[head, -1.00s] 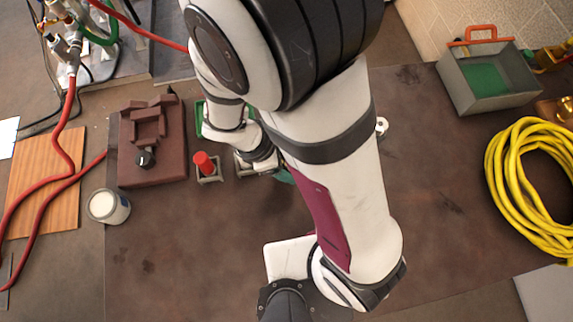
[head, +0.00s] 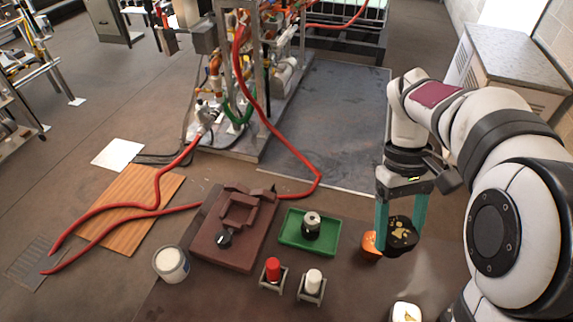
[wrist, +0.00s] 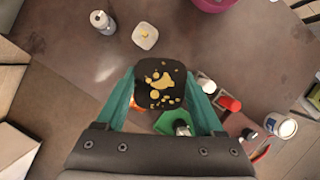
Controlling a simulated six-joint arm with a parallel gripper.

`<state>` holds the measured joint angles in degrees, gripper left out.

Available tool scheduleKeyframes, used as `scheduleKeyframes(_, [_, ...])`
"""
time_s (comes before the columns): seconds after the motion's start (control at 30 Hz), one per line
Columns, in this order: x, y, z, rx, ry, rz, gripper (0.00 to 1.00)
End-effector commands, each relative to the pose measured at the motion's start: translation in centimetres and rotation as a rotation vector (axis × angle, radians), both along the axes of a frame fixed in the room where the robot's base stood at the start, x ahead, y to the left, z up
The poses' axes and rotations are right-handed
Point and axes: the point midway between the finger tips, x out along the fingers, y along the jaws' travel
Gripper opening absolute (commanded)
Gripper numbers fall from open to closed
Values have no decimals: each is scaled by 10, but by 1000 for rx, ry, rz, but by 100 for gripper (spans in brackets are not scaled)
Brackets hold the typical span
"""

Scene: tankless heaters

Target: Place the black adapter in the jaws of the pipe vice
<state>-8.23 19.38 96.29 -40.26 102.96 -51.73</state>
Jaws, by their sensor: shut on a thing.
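My gripper (head: 402,222) is shut on a black dish (head: 401,236) with yellow bits on it, held at the right of the work area. The wrist view shows the squarish dish (wrist: 163,86) between both green fingers. The brown pipe vice (head: 211,222) stands left of centre, apart from my gripper. A black knob with a pale mark (head: 224,238) is at its front. A green tray (head: 294,238) right of the vice bears a black piece with a pale metal top (head: 312,226), possibly the black adapter; I cannot tell for sure. It also shows in the wrist view (wrist: 182,128).
A red piece (head: 273,268) and a white piece (head: 314,281) stand in small holders before the tray. An orange object (head: 370,246) is beside the held dish. A white can (head: 171,264) stands left. Red hoses (head: 289,191) run behind the vice.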

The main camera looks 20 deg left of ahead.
Motion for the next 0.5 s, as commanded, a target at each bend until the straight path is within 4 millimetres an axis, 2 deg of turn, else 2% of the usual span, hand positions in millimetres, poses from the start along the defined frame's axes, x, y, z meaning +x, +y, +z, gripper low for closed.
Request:
scheduleKeyframes(0.13, [15, -4, 17, 1, -2, -127, 0])
scheduleKeyframes(0.27, [29, -2, 26, 0, 0, -134, 0])
scheduleKeyframes(0.37, [42, 4, 25, -1, 0, 8, 0])
scheduleKeyframes(0.5, [59, 19, 14, -2, 2, 321, 0])
